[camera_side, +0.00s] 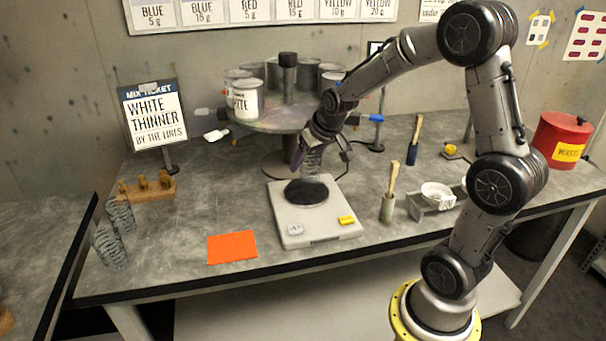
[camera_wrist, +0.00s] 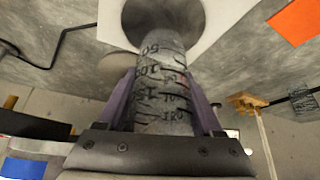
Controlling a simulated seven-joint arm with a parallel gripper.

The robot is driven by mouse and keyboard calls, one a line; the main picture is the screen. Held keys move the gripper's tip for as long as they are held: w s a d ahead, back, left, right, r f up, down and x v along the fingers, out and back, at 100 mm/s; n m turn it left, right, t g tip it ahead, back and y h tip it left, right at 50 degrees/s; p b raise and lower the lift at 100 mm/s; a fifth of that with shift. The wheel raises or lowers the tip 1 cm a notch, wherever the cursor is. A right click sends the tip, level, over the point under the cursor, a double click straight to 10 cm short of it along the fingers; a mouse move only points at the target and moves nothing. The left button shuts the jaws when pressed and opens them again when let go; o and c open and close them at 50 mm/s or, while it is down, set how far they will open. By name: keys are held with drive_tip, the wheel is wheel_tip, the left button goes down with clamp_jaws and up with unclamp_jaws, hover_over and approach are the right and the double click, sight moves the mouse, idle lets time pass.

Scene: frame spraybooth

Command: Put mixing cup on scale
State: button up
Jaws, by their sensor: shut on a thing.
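The mixing cup (camera_side: 312,166) is a clear grey cylinder with dark graduation marks. My gripper (camera_side: 320,153) is shut on it, with purple-lined fingers on both sides. In the wrist view the cup (camera_wrist: 162,90) fills the space between the fingers, its marks facing the camera. The scale (camera_side: 318,226) is a pale flat box with a round black pan (camera_side: 306,193). The cup is upright, directly over the pan, its lower end close to the pan's rear part. I cannot tell whether it touches. In the wrist view the pan (camera_wrist: 165,14) shows beyond the cup's far end.
A round carousel with paint cans (camera_side: 246,100) stands behind. Clear stacked cups (camera_side: 108,246) stand at left. A red bin (camera_side: 561,140) stands at right.

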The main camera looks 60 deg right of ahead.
drive_tip(key=shift+w+d+f, duration=0.2)
drive_tip(key=shift+w+f, duration=0.2)
drive_tip(key=shift+f, duration=0.15)
drive_tip(key=shift+w+d+f, duration=0.1)
drive_tip(key=shift+w+f, duration=0.05)
drive_tip(key=shift+f, duration=0.8)
drive_tip(key=shift+w+d+f, duration=0.1)
drive_tip(key=shift+w+f, duration=0.05)
drive_tip(key=shift+f, duration=0.8)
drive_tip(key=shift+f, duration=0.2)
drive_tip(key=o, duration=1.3)
drive_tip(key=shift+r, duration=0.2)
